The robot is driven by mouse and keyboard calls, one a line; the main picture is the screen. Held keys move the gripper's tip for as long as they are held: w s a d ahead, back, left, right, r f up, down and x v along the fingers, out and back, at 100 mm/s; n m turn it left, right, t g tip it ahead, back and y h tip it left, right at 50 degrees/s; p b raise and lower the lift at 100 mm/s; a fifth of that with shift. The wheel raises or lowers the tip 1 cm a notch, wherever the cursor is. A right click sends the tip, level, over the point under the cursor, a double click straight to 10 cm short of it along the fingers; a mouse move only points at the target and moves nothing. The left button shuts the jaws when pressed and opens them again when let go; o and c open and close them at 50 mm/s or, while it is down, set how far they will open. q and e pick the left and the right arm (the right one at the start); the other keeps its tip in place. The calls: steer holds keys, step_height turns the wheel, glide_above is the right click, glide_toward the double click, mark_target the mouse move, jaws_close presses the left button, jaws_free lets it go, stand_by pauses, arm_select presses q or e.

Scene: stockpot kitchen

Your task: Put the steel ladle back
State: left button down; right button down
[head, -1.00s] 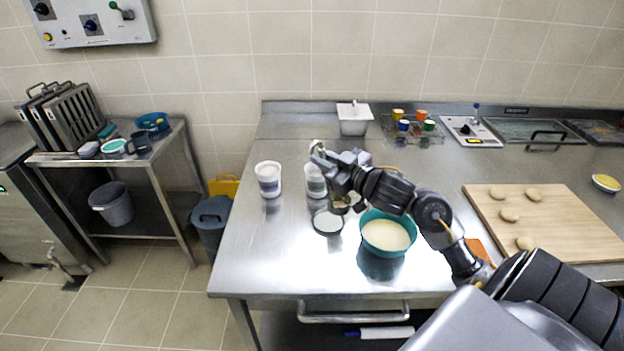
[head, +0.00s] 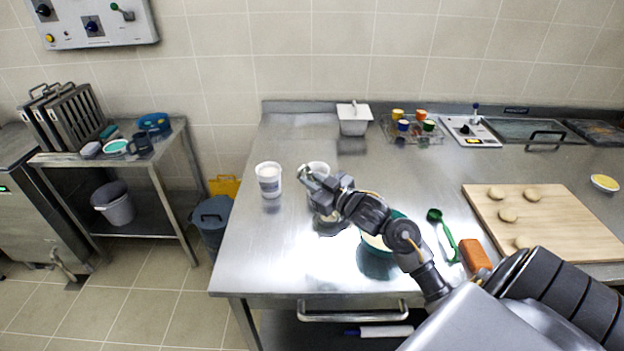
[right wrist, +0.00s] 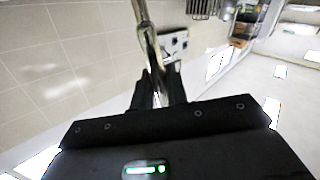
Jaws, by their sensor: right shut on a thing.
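My right gripper (head: 314,182) is over the table in front of the second white tub. It is shut on the steel ladle, whose shiny handle (right wrist: 150,50) rises from between the fingers in the right wrist view. The ladle's bowl end cannot be made out. A teal bowl of cream-coloured batter (head: 374,243) is partly hidden under my right arm. A round dish (head: 328,229) beside it is also mostly covered. My left gripper is not in view.
Two white tubs, one at left (head: 268,181) and one behind my gripper (head: 318,168), stand close by. The table's left front is clear.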

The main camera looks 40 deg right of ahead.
steer(key=c, duration=1.8)
jaws_free()
steer(key=shift+f, duration=0.15)
steer(key=shift+c, duration=0.2)
steer(key=o, duration=0.5)
steer(key=shift+c, duration=0.2)
steer(key=shift+r, duration=0.2)
steer(key=s+d+b, duration=0.1)
steer(key=s+b, duration=0.1)
steer(key=s, duration=1)
steer(key=shift+d+r+b, duration=0.2)
steer(key=shift+r+b, duration=0.05)
steer(key=shift+b, duration=0.05)
